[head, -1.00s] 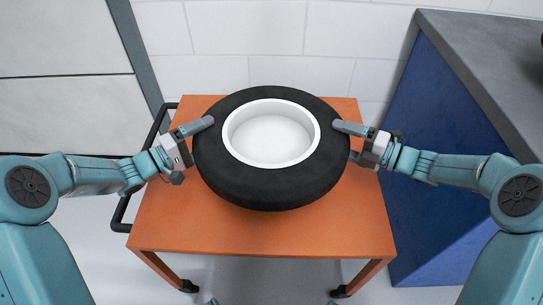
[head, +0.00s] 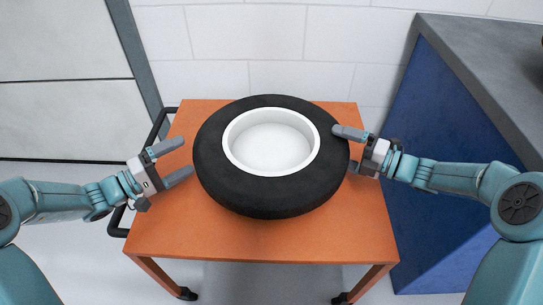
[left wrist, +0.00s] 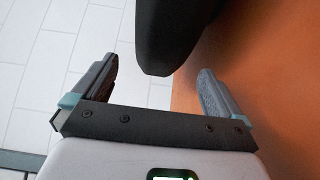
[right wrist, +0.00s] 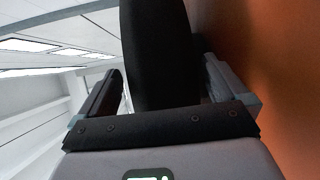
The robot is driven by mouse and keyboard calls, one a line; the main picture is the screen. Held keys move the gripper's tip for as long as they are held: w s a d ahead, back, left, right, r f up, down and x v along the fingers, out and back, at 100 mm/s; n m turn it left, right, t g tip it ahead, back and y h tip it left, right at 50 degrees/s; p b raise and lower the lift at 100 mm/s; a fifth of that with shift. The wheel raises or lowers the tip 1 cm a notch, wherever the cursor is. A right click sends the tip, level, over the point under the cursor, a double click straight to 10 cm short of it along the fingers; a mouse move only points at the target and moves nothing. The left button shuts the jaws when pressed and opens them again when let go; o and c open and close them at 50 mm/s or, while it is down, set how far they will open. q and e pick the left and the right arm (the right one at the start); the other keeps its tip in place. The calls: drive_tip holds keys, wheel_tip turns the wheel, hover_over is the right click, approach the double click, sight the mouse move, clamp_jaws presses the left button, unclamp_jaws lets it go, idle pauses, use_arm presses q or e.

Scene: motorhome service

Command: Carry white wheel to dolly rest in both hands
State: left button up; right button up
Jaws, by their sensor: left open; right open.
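The wheel, a black tyre (head: 271,196) with a white rim (head: 270,146), lies flat on the orange top of a cart (head: 250,241). My left gripper (head: 186,158) is open and empty, just left of the tyre and apart from it. In the left wrist view the tyre (left wrist: 168,35) is ahead of the spread fingers. My right gripper (head: 345,149) is open at the tyre's right edge, one finger above it and one below. In the right wrist view the tyre (right wrist: 158,55) stands between the fingers; contact cannot be told.
The cart has a black handle (head: 118,222) on its left side and castors below. A blue cabinet with a grey top (head: 492,75) stands close on the right. A white tiled wall (head: 250,40) is behind. The cart's front top is bare.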

use_arm(q)
drive_tip(key=v, duration=0.3)
drive_tip(key=shift+s+a, duration=0.25)
drive_tip(key=shift+s, duration=0.05)
drive_tip(key=shift+s+a, duration=0.1)
use_arm(e)
drive_tip(key=shift+d, duration=0.25)
drive_tip(key=v, duration=0.7)
drive_tip(key=shift+s, duration=0.1)
drive_tip(key=shift+f, duration=0.1)
use_arm(q)
wheel_tip(320, 180, up, 16)
drive_tip(key=p, duration=1.2)
drive_tip(key=shift+p, duration=0.35)
use_arm(e)
wheel_tip(320, 180, up, 11)
